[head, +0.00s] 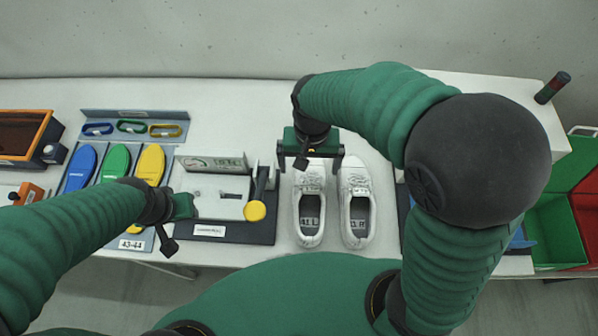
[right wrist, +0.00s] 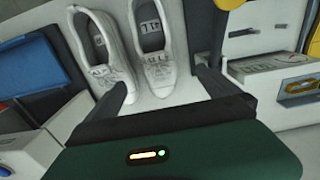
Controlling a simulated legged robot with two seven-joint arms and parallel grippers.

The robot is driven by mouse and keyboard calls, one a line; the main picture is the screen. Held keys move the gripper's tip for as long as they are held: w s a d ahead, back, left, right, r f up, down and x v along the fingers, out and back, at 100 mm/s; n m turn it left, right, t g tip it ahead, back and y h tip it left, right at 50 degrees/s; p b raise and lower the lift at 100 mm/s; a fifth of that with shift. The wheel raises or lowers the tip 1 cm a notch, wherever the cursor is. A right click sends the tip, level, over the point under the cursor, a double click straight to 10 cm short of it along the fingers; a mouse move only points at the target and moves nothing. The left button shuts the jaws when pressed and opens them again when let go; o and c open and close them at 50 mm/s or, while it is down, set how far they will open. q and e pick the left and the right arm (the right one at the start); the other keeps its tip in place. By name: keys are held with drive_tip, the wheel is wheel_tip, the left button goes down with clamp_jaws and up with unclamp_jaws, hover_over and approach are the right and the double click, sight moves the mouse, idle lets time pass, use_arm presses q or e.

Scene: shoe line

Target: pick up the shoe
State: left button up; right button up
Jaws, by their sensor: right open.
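A pair of white lace-up shoes stands on the white table, toes away from me. The left shoe, marked L (head: 309,212), is beside the right shoe, marked R (head: 356,212). My right gripper (head: 310,168) is open and empty over the toe end of the L shoe, with one finger on each side. Contact is not clear. My left gripper (head: 184,206) is over the left part of the table; its fingers are not clear.
A grey device with a yellow knob (head: 255,211) stands close left of the shoes. Blue, green and yellow insoles (head: 150,163) lie farther left, near an orange-rimmed box (head: 40,135). Green and red bins (head: 553,225) are at the right. My right arm hides part of the table.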

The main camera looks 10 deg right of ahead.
sight(313, 187)
drive_tip(key=f, duration=0.5)
drive_tip(key=s+d+f, duration=0.1)
drive_tip(key=f, duration=0.1)
drive_tip(key=shift+s+d+f, duration=0.1)
drive_tip(key=shift+f, duration=0.3)
drive_tip(key=f, duration=0.3)
drive_tip(key=shift+w+d+b, duration=0.15)
drive_tip(key=shift+w+b, duration=0.15)
drive_tip(key=shift+w, duration=0.1)
drive_tip(key=f, duration=0.1)
drive_tip(key=a+f, duration=0.1)
drive_tip(key=f, duration=0.2)
drive_tip(key=shift+s+a+f, duration=0.2)
drive_tip(key=shift+s+f, duration=0.05)
drive_tip(key=shift+f, duration=0.4)
drive_tip(key=shift+d+f, duration=0.1)
drive_tip(key=shift+d, duration=0.2)
drive_tip(key=shift+w+d, duration=0.1)
drive_tip(key=shift+d, duration=0.15)
drive_tip(key=c, duration=0.9)
use_arm(q)
drive_tip(key=shift+s+d+r, duration=0.1)
drive_tip(key=shift+d+r, duration=0.1)
use_arm(e)
drive_tip(key=shift+a, duration=0.4)
drive_tip(key=c, duration=0.7)
